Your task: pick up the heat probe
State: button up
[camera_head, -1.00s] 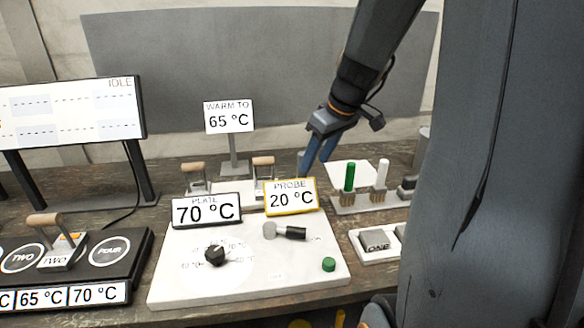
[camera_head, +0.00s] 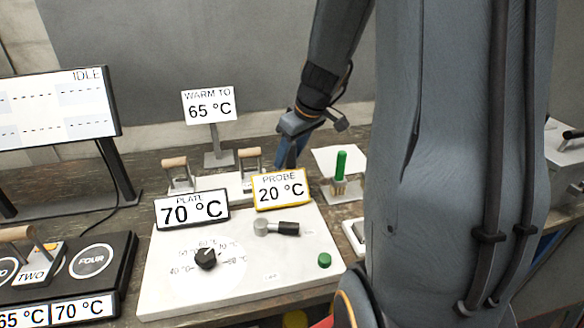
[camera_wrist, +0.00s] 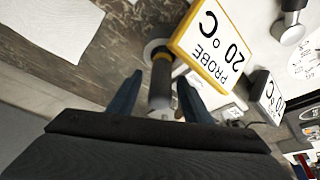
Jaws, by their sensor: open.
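My gripper (camera_head: 286,158) is open and reaches down behind the yellow-framed PROBE 20 °C sign (camera_head: 280,189). In the wrist view its two blue fingers (camera_wrist: 160,84) stand on either side of an upright grey cylinder with a dark yellowish band, apparently the heat probe (camera_wrist: 161,72). It rises from a pale round base. I cannot tell whether the fingers touch it. In the head view the sign and my arm hide it. The PROBE sign shows close beside the fingers in the wrist view (camera_wrist: 212,45).
The white hotplate (camera_head: 180,290) carries a black dial (camera_head: 206,258), a lever (camera_head: 275,228) and a green button (camera_head: 324,260). The PLATE 70 °C sign (camera_head: 191,209) and two wooden-handled pieces (camera_head: 178,172) stand nearby. A green-handled item (camera_head: 341,165) stands right of my gripper.

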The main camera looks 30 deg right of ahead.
jog(key=shift+x, duration=1.15)
jog(key=shift+c, duration=0.6)
grip_shut()
jog(key=c, duration=1)
grip_release()
jog(key=shift+r, duration=0.1)
